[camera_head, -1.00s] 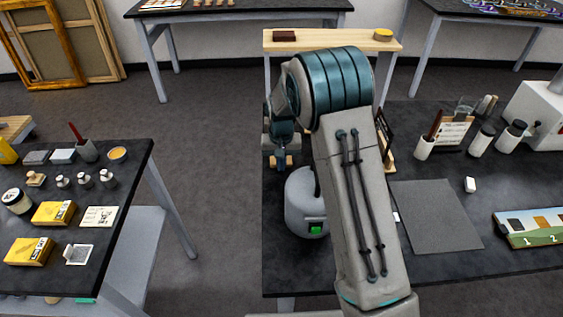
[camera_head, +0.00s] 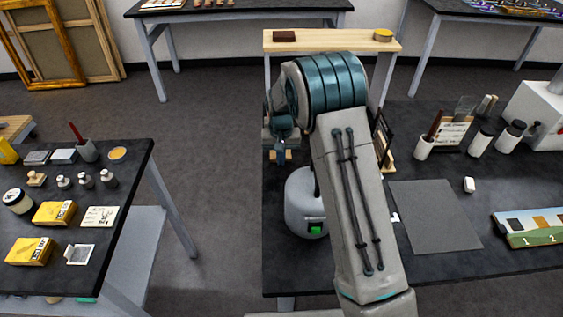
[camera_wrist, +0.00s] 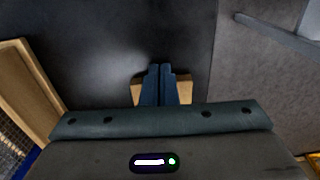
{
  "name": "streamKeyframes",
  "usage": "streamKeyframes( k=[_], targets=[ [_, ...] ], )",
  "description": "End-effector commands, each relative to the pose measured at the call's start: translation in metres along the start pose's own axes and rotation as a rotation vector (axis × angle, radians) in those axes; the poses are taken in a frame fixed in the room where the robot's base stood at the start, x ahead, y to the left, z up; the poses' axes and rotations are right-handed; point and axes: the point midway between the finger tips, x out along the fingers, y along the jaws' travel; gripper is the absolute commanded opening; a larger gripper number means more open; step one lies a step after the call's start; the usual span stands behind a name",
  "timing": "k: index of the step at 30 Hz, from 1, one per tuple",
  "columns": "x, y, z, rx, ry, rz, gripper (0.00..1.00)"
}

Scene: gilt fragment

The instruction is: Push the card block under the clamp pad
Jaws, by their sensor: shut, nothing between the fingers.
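My gripper (camera_head: 280,153) is shut and points down near the left edge of the dark right-hand table. In the wrist view its two blue fingers (camera_wrist: 160,68) lie side by side with nothing between them. A tan block (camera_wrist: 186,87), possibly the card block, shows on both sides of the fingers, partly hidden by them. I cannot tell whether they touch it. I cannot pick out the clamp pad; my arm hides part of the table.
A rounded grey device (camera_head: 303,205) with a green button stands near the table's left edge. A grey mat (camera_head: 435,215) and a small white block (camera_head: 469,185) lie right of my arm. A wood-edged frame (camera_wrist: 28,85) stands left in the wrist view. Open floor lies left of the table.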

Motion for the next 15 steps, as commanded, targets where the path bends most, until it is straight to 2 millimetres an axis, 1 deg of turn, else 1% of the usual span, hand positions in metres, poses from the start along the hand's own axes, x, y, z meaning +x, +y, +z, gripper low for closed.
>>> streamKeyframes(
  k=[15],
  targets=[
    [0.0, 0.0, -0.013, 0.0, -0.001, 0.0, 0.0]
  ],
)
